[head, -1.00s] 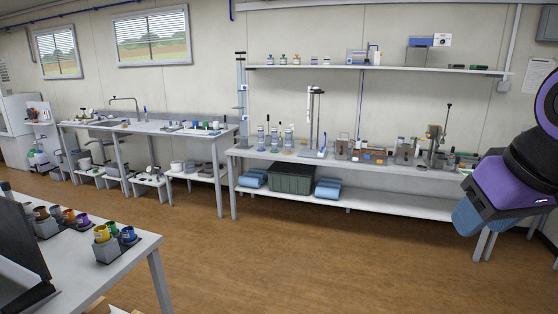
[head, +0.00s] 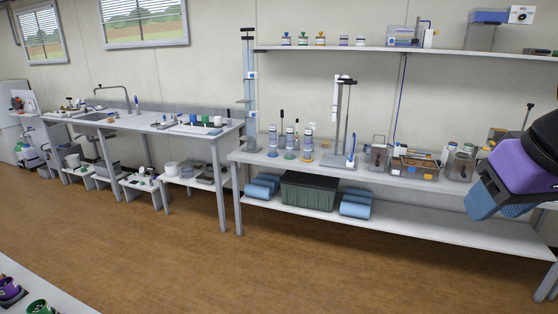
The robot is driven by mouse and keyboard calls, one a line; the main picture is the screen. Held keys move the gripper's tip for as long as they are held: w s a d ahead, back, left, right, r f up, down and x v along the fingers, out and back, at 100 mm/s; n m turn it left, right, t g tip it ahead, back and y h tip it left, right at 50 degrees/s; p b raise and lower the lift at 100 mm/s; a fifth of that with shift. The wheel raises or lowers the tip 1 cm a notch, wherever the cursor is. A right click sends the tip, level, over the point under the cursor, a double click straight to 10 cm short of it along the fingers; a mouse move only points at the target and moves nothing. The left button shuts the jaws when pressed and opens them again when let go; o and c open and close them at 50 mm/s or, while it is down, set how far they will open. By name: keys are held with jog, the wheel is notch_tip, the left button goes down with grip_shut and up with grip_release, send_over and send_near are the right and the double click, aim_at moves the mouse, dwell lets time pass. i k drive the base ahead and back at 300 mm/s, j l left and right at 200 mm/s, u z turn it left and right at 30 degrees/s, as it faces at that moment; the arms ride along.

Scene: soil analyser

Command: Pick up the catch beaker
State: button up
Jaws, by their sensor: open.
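I cannot tell for certain which vessel is the catch beaker. Small clear vessels stand on the long workbench (head: 262,161) ahead of me, among them a clear vessel (head: 379,157) right of the tall stand (head: 345,120) and a jar-like vessel (head: 462,163) farther right. They are too small to tell apart well. Part of my arm (head: 520,165), purple, black and blue, shows at the right edge and hides the bench's right end. My gripper's fingers are not in view, and no vessel is seen held.
A green-grey crate (head: 308,191) and blue rolls (head: 357,204) lie on the bench's lower shelf. A wall shelf (head: 400,49) hangs above. A sink table (head: 150,127) stands left. A nearer table (head: 40,296) with small pots fills the lower left corner. The brown floor (head: 270,270) between is clear.

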aim_at(344, 40)
jog(key=i, duration=1.9)
jog(key=i+j+z, duration=0.1)
jog(key=i, duration=1.8)
